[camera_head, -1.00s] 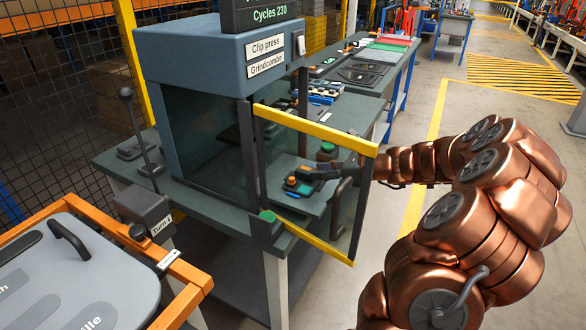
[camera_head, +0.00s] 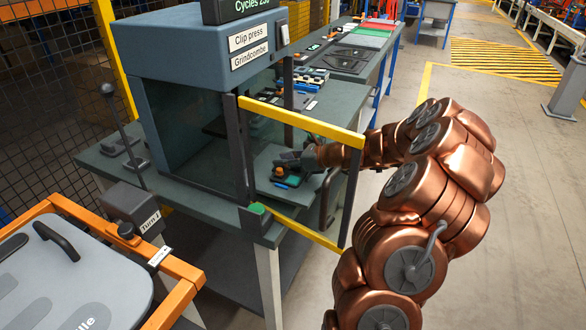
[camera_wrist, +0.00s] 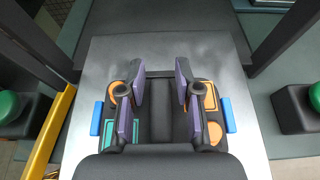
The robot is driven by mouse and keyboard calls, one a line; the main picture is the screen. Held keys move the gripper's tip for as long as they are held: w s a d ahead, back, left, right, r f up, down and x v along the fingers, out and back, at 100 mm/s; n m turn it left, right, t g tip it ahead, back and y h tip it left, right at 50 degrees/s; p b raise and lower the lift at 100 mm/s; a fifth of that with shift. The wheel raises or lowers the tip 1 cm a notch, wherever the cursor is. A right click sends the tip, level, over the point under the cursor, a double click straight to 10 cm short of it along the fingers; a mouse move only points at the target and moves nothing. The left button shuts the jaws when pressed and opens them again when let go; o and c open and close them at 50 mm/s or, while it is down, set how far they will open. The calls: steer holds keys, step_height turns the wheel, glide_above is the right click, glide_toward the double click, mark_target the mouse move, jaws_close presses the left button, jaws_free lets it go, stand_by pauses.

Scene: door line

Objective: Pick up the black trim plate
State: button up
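A dark, nearly black piece (camera_wrist: 161,112) lies in a small fixture on a grey plate (camera_wrist: 210,55) inside the clip press. I take it for the black trim plate, but its outline is partly hidden by my gripper. Orange and teal pads and blue side tabs (camera_wrist: 227,115) surround it. In the head view the fixture (camera_head: 285,175) is small behind the press's open front. My gripper (camera_wrist: 158,78) is over the fixture, its two purple-faced fingers apart on either side of the dark piece. In the head view, my gripper (camera_head: 288,162) reaches in from the right. Contact cannot be told.
A clear door with yellow bars (camera_head: 300,118) stands beside my forearm. A green button (camera_head: 258,209) sits on the press's front corner. A lever (camera_head: 125,130) and an orange-framed cart (camera_head: 185,268) are at left. A bench behind holds dark flat parts (camera_head: 365,52).

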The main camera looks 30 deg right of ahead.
steer(key=shift+c, duration=0.4)
jaws_close()
